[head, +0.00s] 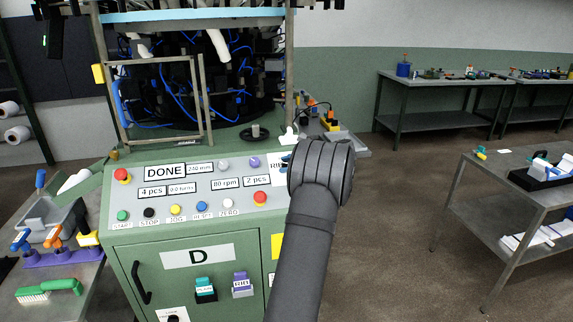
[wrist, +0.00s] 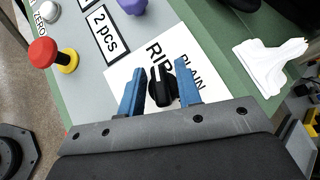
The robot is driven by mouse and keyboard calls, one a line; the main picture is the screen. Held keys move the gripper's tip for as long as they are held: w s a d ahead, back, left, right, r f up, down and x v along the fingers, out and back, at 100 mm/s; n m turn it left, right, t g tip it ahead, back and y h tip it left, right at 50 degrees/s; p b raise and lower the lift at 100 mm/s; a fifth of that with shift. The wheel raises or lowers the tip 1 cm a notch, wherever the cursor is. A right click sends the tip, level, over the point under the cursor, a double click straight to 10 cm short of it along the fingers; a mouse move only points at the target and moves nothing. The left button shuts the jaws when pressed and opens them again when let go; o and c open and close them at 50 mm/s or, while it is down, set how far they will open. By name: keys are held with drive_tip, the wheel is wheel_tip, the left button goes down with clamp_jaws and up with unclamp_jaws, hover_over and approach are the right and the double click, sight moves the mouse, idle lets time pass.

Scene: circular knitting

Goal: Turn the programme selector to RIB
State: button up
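The programme selector is a small black knob (wrist: 162,88) on a white plate (wrist: 122,78) marked RIB and PLAIN. Its grip bar points up the picture, toward the end of the word RIB, with PLAIN to the right. My gripper (wrist: 160,86) has its two blue fingers on either side of the knob, with a narrow gap between them and the grip bar. Contact with the knob's base cannot be made out. In the head view my wrist and arm hide the knob; part of the selector plate (head: 277,165) shows beside them.
In the wrist view a red button (wrist: 42,52) is left of the fingers and a white part (wrist: 270,62) lies right.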

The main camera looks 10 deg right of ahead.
drive_tip(key=shift+f, duration=0.1)
idle(0.3)
drive_tip(key=shift+s+d, duration=0.15)
drive_tip(key=shift+d, duration=0.05)
drive_tip(key=v, duration=1.7)
drive_tip(key=x, duration=1.7)
drive_tip(key=shift+a, duration=0.25)
